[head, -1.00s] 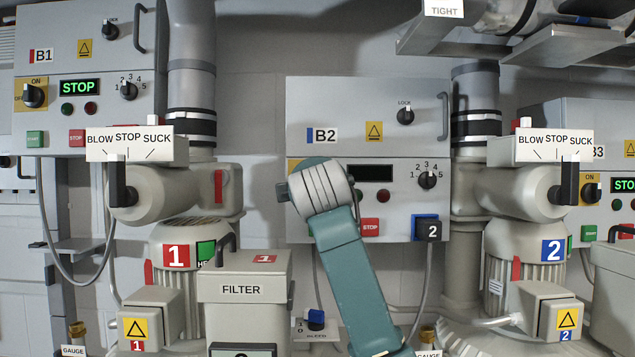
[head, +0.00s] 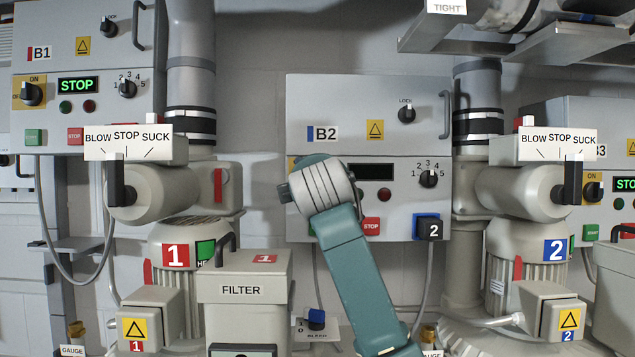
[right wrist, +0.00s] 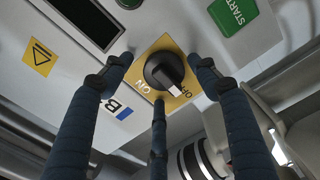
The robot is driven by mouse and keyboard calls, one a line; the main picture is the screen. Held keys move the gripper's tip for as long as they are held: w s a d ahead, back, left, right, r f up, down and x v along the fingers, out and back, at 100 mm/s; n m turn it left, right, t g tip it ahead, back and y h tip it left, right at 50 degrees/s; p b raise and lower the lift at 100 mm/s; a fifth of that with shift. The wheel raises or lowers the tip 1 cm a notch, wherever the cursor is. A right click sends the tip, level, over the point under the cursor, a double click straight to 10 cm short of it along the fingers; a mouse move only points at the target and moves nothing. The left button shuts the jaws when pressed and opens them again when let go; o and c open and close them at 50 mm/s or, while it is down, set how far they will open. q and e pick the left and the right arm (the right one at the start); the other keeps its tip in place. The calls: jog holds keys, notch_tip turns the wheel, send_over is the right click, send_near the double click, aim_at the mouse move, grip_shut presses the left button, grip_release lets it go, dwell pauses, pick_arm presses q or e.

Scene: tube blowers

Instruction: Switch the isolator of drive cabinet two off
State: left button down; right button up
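Drive cabinet two, marked B2 (head: 340,98), is on the wall in the middle of the head view. Its display (head: 371,172) is dark. My right arm's wrist (head: 324,187) covers its isolator there, leaving only an edge of the yellow plate visible. In the right wrist view the isolator, a black knob (right wrist: 163,69) on a yellow ON/OFF plate (right wrist: 143,67), shows clearly. The knob's white-tipped end lies by the OFF lettering. My right gripper (right wrist: 158,77) is open, its dark blue fingers spread around the knob with visible gaps at the sides. My left gripper is not in view.
Cabinet B1 (head: 135,55) at left shows a lit STOP display. Blowers with BLOW STOP SUCK plates (head: 128,142) stand either side of B2. A filter box (head: 243,290) stands low in front. A metal shelf (head: 560,45) hangs at upper right.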

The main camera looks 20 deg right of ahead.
jog(key=v, duration=1.1)
jog(key=shift+s+f, duration=0.2)
jog(key=shift+s, duration=0.15)
